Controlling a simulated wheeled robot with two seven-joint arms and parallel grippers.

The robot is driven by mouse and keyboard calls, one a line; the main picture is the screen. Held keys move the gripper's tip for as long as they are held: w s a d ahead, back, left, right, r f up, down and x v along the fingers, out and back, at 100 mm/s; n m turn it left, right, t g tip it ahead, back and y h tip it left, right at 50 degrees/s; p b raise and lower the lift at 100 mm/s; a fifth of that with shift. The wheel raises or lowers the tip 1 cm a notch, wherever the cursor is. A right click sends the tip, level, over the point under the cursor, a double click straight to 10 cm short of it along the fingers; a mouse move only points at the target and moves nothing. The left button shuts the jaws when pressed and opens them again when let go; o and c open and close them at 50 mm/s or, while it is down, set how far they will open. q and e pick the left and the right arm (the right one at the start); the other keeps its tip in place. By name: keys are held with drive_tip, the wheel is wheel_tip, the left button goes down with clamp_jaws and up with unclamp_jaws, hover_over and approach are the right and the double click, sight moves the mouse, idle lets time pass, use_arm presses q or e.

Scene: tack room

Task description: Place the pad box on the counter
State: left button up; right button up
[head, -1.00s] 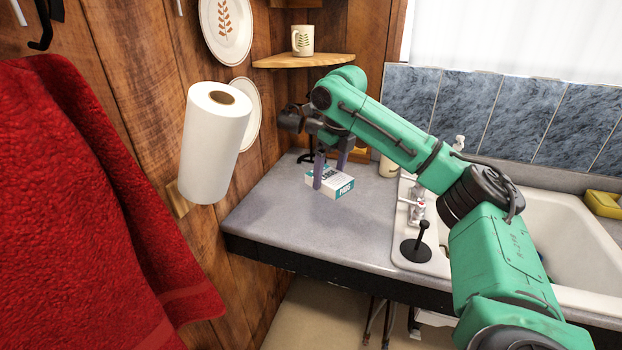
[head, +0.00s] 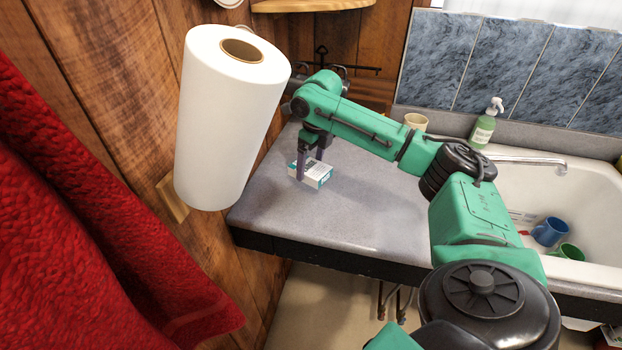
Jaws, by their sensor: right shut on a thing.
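The pad box (head: 318,174) is a small white carton with teal panels. It is between the fingers of my right gripper (head: 310,168), which is shut on it. The box is at or just above the grey counter (head: 350,222), near its left part; I cannot tell whether its underside touches the surface. The fingers point down and hide part of the box. My left gripper is not in view.
A paper towel roll (head: 228,120) hangs on the wooden wall at left, beside a red towel (head: 85,220). A sink (head: 600,215) with a blue mug (head: 550,231) and a green mug (head: 568,252) is at right. A soap bottle (head: 484,124) and a cream cup (head: 416,121) stand behind. The counter's front middle is clear.

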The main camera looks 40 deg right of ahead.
sight(310, 189)
wheel_tip(310, 189, down, 4)
drive_tip(key=shift+f+p, duration=0.2)
drive_tip(key=shift+p, duration=0.15)
drive_tip(key=shift+f, duration=0.5)
drive_tip(key=o, duration=1.1)
drive_tip(key=shift+r, duration=0.25)
drive_tip(key=r, duration=0.4)
drive_tip(key=s+r+b, duration=0.1)
drive_tip(key=r, duration=0.6)
drive_tip(key=shift+s+d+r+b, duration=0.15)
drive_tip(key=shift+s+r+b, duration=0.15)
drive_tip(key=shift+s+r, duration=0.1)
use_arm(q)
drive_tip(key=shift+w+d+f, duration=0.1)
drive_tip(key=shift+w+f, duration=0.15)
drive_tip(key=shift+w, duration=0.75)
use_arm(e)
drive_tip(key=shift+f, duration=0.1)
